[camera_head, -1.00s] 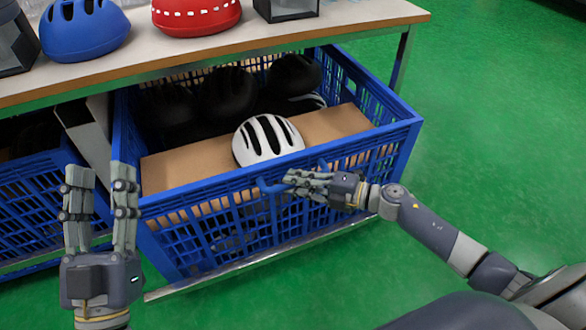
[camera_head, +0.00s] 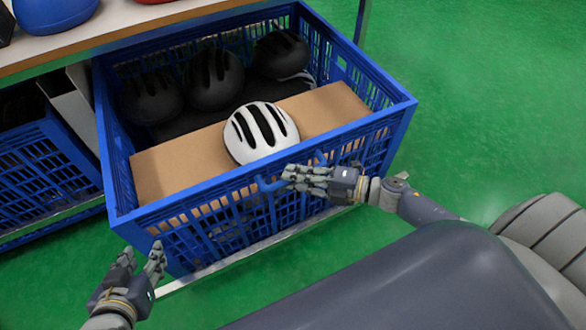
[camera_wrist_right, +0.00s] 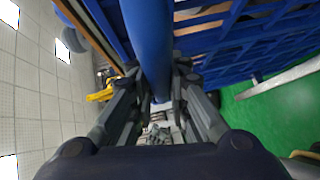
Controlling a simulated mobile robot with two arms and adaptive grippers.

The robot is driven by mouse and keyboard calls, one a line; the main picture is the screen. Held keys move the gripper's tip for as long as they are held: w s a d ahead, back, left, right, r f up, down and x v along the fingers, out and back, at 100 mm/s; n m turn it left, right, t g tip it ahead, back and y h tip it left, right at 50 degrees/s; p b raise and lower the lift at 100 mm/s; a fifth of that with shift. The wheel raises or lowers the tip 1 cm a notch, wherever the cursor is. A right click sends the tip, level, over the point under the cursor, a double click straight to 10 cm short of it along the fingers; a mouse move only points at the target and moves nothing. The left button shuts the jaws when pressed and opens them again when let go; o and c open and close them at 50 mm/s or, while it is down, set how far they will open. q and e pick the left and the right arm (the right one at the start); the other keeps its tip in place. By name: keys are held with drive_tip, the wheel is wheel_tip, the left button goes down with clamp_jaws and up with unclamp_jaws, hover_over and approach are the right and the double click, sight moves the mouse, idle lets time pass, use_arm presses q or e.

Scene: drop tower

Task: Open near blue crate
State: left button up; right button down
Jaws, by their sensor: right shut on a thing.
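The near blue crate (camera_head: 215,199) is pulled well out from under the table, over the green floor. It holds several black helmets (camera_head: 215,78), a brown cardboard divider (camera_head: 180,165) and a white helmet (camera_head: 261,133) with black vents by its front wall. My right gripper (camera_head: 292,176) is shut on the blue handle at the crate's front; the handle also shows between its fingers in the right wrist view (camera_wrist_right: 149,45). My left gripper (camera_head: 141,258) is open and empty, low by the crate's front left corner.
The table (camera_head: 120,32) stands at the back, with a blue helmet (camera_head: 52,12) on it. Another blue crate (camera_head: 45,170) is under the table at left. A metal rail (camera_head: 255,247) runs low along the crate's front. The green floor at right is clear.

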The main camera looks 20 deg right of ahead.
use_arm(q)
drive_tip(key=shift+s+a+f, duration=0.1)
drive_tip(key=shift+s+f, duration=0.25)
drive_tip(key=shift+s, duration=0.15)
use_arm(e)
drive_tip(key=shift+s, duration=0.35)
drive_tip(key=c, duration=1.5)
unclamp_jaws()
drive_tip(key=shift+c, duration=0.2)
drive_tip(key=v, duration=1.2)
